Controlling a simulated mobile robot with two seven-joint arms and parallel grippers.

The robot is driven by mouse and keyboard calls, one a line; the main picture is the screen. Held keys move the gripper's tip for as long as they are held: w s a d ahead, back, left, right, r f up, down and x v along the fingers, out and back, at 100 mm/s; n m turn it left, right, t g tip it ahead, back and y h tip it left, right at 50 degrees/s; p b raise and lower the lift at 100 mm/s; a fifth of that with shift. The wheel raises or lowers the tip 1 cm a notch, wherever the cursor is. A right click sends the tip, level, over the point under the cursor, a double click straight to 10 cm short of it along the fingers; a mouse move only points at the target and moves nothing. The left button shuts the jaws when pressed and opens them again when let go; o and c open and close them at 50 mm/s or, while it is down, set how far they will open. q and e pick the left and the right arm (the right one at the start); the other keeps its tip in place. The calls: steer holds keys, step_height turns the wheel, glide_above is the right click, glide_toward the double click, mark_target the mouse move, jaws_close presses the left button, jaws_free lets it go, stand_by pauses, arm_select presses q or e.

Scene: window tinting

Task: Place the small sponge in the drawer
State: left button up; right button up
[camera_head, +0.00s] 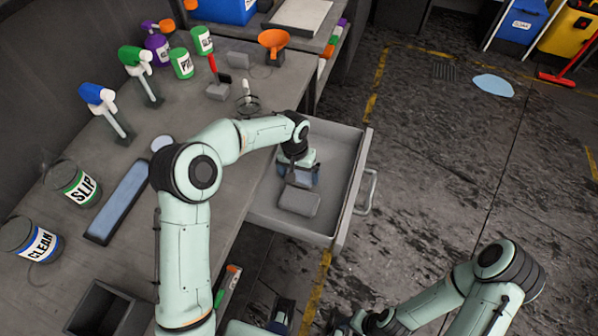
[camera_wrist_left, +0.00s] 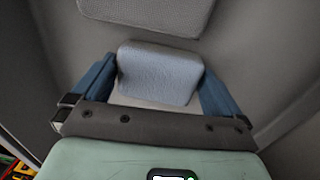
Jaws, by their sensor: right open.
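The small sponge, a pale blue pad (camera_wrist_left: 158,73), sits between the blue fingers of my left gripper (camera_wrist_left: 160,80) in the left wrist view. Both fingertips meet its side edges, so the gripper looks shut on it. In the head view my left gripper (camera_head: 300,178) is down inside the open drawer (camera_head: 345,160), and the sponge is mostly hidden under it. I cannot tell whether the sponge touches the drawer floor. My right gripper (camera_head: 283,312) is at the bottom edge, partly cut off, open and away from the drawer.
A larger grey block (camera_head: 299,201) lies in the drawer near its front; it also shows in the left wrist view (camera_wrist_left: 150,10). The drawer handle (camera_head: 368,192) faces right. Spray bottles, jars and a long blue pad (camera_head: 120,200) stand or lie on the workbench (camera_head: 235,210).

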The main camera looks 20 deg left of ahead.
mark_target(296, 172)
arm_select(q)
step_height(296, 172, up, 12)
steer(key=a+p, duration=0.1)
steer(key=shift+r, duration=0.15)
stand_by(0.7)
